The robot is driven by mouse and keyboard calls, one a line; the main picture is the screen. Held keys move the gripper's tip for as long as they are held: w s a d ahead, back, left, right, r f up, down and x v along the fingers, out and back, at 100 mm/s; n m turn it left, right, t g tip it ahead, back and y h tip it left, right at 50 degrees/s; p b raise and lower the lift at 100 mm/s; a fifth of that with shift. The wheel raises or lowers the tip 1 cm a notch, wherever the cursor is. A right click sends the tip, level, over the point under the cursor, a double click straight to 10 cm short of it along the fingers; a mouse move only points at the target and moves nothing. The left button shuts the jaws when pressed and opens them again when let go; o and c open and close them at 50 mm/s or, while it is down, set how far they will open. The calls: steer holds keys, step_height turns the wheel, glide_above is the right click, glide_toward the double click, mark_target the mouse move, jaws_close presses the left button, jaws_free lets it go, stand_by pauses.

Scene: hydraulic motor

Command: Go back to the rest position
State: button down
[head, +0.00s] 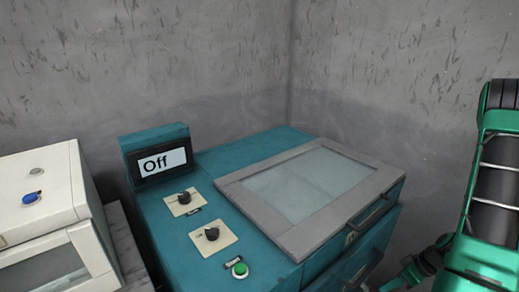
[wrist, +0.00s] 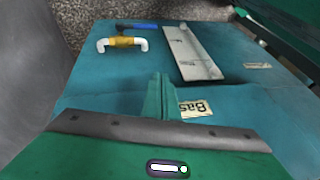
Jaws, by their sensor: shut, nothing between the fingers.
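My gripper (wrist: 159,82) shows in the wrist view as two green fingers closed together, with nothing between them. It is over a teal surface (wrist: 90,97) that carries a label partly reading "Bas" (wrist: 195,109). In the head view, my green and black arm stands at the right edge, right of the teal machine. The gripper's fingertips cannot be made out there.
The teal machine (head: 165,222) has an "Off" display (head: 163,162), two knobs, a green button (head: 240,270) and a grey-framed lid (head: 247,193). A white machine (head: 35,185) stands left. The wrist view shows a yellow-and-white fitting (wrist: 122,42) and a pale tray (wrist: 193,55).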

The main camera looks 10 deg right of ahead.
steer(key=s+a+r+m+g+h, duration=0.1)
steer(key=s+a+r+m, duration=0.15)
steer(key=r, duration=0.65)
steer(key=s+a+r+m+g+h, duration=0.1)
steer(key=s+a+r+m, duration=0.15)
steer(key=r, duration=0.65)
steer(key=s+a+r+m+g+h, duration=0.1)
steer(key=s+a+r+m, duration=0.15)
steer(key=r, duration=0.65)
steer(key=s+a+r+m, duration=0.2)
steer(key=s+r+m, duration=0.1)
steer(key=s+r, duration=0.2)
steer(key=shift+s+r+h, duration=0.3)
steer(key=shift+s+h, duration=0.1)
steer(key=shift+s, duration=0.55)
steer(key=shift+w+m, duration=0.15)
steer(key=shift+m, duration=0.1)
steer(key=shift+w+f, duration=0.25)
steer(key=shift+w, duration=0.25)
